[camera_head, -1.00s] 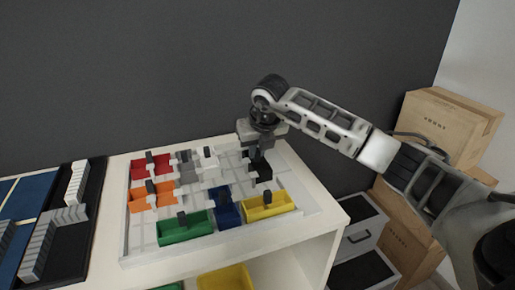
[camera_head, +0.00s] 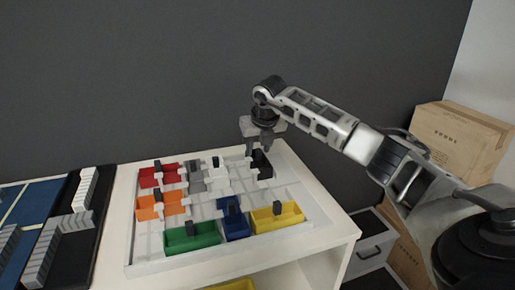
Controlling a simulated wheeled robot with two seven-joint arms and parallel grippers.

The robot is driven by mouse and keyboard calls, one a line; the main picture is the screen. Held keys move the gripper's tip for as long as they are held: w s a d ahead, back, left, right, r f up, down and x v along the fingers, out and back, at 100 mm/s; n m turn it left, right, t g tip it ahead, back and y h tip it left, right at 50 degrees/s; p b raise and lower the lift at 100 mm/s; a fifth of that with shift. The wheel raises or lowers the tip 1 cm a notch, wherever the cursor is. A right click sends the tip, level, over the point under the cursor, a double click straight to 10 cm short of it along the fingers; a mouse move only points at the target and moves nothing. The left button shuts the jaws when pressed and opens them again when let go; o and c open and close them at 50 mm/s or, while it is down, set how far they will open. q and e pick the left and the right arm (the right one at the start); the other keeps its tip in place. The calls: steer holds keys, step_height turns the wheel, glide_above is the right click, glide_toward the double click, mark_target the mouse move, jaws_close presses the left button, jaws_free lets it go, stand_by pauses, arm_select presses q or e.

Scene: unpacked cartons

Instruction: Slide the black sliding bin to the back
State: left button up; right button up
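The black sliding bin (camera_head: 262,165) sits at the back right of the white tray (camera_head: 313,208), near the tray's back edge. My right gripper (camera_head: 260,147) is directly above and behind the bin, pointing down. Its two fingers show apart, with a gap between them, and hold nothing that I can see. Whether a fingertip touches the bin's handle cannot be told at this size. My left gripper is not in view.
Red (camera_head: 158,175), orange (camera_head: 160,206), green (camera_head: 192,237), blue (camera_head: 235,222) and yellow (camera_head: 277,218) bins share the tray, with grey and white ones (camera_head: 215,178) left of the black bin. Cartons (camera_head: 455,140) stand at right. A dark wall is close behind.

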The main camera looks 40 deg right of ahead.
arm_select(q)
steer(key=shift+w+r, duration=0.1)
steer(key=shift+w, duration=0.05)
arm_select(e)
steer(key=shift+s, duration=0.1)
arm_select(q)
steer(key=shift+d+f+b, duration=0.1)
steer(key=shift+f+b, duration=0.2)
steer(key=shift+b, duration=0.2)
arm_select(e)
steer(key=v, duration=1.6)
